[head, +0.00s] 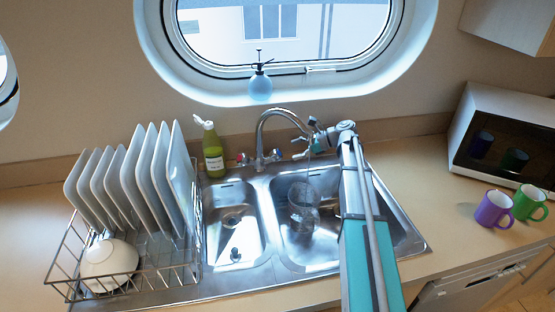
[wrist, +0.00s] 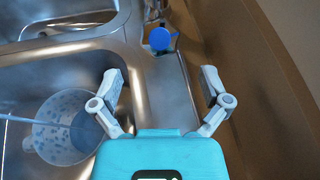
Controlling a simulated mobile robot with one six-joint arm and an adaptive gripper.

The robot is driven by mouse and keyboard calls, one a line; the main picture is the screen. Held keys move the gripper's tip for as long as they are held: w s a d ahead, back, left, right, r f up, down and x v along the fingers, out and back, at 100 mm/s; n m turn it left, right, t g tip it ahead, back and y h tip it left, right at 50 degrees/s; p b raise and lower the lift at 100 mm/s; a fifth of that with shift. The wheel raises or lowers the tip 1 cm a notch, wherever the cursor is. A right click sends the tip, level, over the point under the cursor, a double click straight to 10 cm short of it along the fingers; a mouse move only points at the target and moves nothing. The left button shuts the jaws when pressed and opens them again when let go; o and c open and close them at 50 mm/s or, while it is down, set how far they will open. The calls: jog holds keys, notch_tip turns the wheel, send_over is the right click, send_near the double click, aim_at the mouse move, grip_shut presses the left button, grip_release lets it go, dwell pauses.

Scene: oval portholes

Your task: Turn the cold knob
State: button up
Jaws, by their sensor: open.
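The cold knob, blue and round, shows at the top of the wrist view (wrist: 160,39) at the faucet's base. In the head view it is a small part (head: 276,155) at the right of the base. My gripper (wrist: 160,82) is open and empty, its fingers apart on either side of a bare strip of sink rim. The knob lies beyond the fingertips, between their lines, with a gap and no contact. In the head view my gripper (head: 308,138) is right of the knob, by the curved faucet (head: 262,130), which it partly overlaps.
A clear jug (head: 303,205) stands in the right basin, with a thin pale streak reaching it. The red knob (head: 241,158) and green bottle (head: 212,155) are left of the faucet. The wall (wrist: 270,80) runs close on the right in the wrist view.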

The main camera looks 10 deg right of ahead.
aim_at(281, 154)
jog(key=shift+b+x, duration=1.05)
jog(key=shift+x, duration=2.4)
jog(key=c, duration=1.1)
jog(key=shift+m+t, duration=0.6)
jog(key=shift+m, duration=0.8)
jog(key=shift+c, duration=0.2)
jog(key=o, duration=1.1)
jog(key=shift+o, duration=0.2)
jog(key=shift+n, duration=0.3)
